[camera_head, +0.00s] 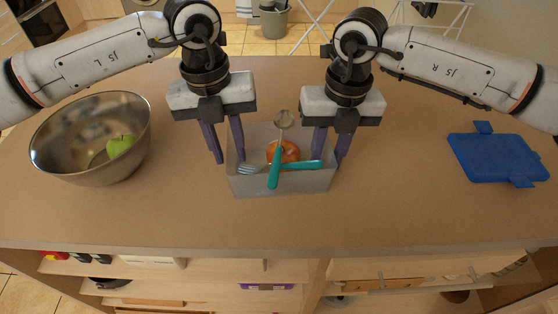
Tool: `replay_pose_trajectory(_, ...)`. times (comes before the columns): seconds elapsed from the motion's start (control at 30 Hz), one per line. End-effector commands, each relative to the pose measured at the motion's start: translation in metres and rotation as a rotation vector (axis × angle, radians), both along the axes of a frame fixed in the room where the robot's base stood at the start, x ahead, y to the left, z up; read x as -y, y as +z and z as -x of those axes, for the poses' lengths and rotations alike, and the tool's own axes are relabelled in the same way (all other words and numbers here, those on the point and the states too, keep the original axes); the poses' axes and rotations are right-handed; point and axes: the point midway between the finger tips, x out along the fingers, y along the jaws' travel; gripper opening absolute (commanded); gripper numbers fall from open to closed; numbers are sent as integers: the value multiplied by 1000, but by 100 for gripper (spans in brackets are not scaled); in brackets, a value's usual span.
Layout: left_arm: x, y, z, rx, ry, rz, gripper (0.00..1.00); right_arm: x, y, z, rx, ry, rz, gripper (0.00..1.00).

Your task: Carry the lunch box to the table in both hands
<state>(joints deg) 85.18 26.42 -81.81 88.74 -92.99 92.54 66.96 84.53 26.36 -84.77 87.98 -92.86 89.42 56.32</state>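The lunch box (282,186) is a grey open box on the counter, in the middle of the head view. An orange fruit (291,150), a spoon (283,119) with a teal handle and a fork (303,167) with a teal handle are in it, the cutlery crossing over the fruit. My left gripper (230,160) points down at the box's left wall, fingers apart, one outside and one inside. My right gripper (328,161) is likewise at the right wall, fingers apart. Whether any finger touches a wall is unclear. No separate table shows clearly.
A metal bowl (65,150) with a green apple (119,146) stands on the counter (180,215) at left. A blue lid (497,158) lies at right. The counter's front edge is clear, with open shelves below. A grey bin (273,22) and a white rack stand behind.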

Motion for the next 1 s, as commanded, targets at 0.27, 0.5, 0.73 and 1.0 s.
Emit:
replay_pose_trajectory(0.27,1,-7,0,1,-1,1,24,0,-7,0,0,0,1,24)
replay_pose_trajectory(0.5,1,-7,0,1,-1,1,6,0,-7,0,0,0,1,6)
replay_pose_trajectory(0.73,1,-7,0,1,-1,1,0,0,-7,0,0,0,1,0)
replay_pose_trajectory(1.0,1,-2,0,1,-1,1,0,0,-3,0,1,0,0,0)
